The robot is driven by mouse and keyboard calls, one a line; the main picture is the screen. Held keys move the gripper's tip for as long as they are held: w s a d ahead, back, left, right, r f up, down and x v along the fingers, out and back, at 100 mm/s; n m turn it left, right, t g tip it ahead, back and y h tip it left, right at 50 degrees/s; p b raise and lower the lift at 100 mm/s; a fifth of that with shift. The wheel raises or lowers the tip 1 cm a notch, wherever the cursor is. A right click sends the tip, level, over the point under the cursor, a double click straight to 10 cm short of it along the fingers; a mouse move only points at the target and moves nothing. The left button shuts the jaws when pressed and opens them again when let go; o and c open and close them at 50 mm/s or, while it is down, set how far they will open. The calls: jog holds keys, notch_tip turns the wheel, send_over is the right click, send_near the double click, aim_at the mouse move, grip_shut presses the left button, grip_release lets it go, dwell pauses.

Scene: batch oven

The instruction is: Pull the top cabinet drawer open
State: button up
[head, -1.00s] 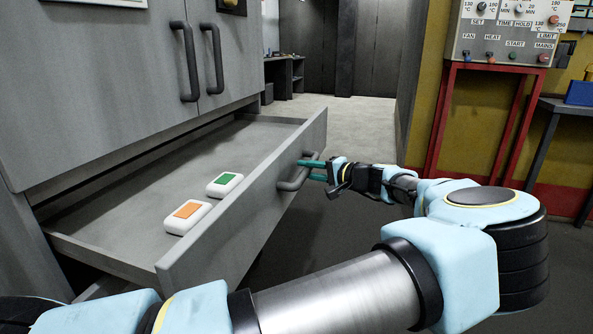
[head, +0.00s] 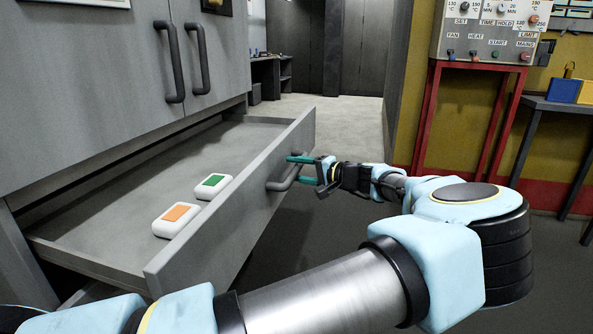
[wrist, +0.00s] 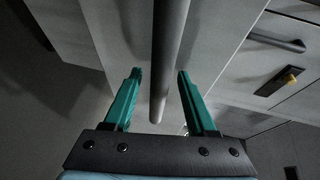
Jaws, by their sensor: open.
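The top drawer (head: 222,218) of the grey cabinet (head: 85,85) is pulled well out. Its bar handle (head: 287,175) is on the front panel. My gripper (head: 304,170) is at the handle with its green fingers apart. In the wrist view the handle bar (wrist: 170,60) runs between the two open fingertips (wrist: 158,82), with a gap visible on each side, so the jaws are not closed on it. Inside the drawer lie a white block with an orange top (head: 176,219) and a white block with a green top (head: 213,186).
Two upright door handles (head: 186,60) are above the drawer. A control panel (head: 490,32) on a red stand (head: 428,120) is at the right, beside a dark table (head: 548,104) with a blue and yellow object (head: 572,90). Open floor lies behind the drawer.

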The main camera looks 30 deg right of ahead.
jog(key=b+v, duration=0.1)
jog(key=v, duration=0.9)
jog(key=shift+s+d, duration=0.2)
jog(key=shift+s, duration=0.1)
